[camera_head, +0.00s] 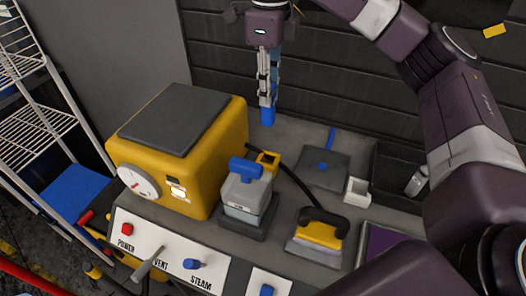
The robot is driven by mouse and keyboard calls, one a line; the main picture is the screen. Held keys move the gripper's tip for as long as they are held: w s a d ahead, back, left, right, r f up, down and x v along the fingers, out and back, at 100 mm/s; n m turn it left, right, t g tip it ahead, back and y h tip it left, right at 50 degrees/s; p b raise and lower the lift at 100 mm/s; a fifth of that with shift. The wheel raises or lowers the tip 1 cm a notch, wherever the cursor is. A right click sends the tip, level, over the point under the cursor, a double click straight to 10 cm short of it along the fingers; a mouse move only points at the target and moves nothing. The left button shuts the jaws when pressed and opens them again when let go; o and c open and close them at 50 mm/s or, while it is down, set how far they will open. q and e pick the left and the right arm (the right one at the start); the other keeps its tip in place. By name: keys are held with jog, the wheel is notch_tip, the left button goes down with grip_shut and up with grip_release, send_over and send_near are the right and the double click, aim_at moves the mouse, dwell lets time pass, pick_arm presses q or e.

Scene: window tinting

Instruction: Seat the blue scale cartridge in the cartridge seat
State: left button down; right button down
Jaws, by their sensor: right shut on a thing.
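The blue scale cartridge (268,117) sticks out below the fingertips of my right gripper (267,92). The gripper points straight down and is shut on it, holding it in the air above the bench. The fingers hide the cartridge's upper part. Lower in the picture, a small yellow block with a dark opening (268,157) sits beside the yellow steam unit (202,181); it looks like the cartridge seat, but I cannot be sure. The cartridge is apart from it. My left gripper is not in view.
A grey tank with a blue handle (246,191) stands in front of the yellow block. A steam iron (320,235), a dark pad with a blue stick (323,170) and a small white box (357,190) are to the right. A bottle (416,181) stands in a dark bin.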

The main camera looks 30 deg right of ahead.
notch_tip(320, 180, down, 17)
jog(key=p, duration=0.3)
jog(key=shift+d+r+p, duration=0.1)
jog(key=shift+r+p, duration=0.1)
jog(key=shift+p, duration=0.1)
jog(key=shift+f+b, duration=0.2)
jog(key=shift+b, duration=0.1)
jog(key=c, duration=1.7)
grip_release()
jog(key=shift+r, duration=0.1)
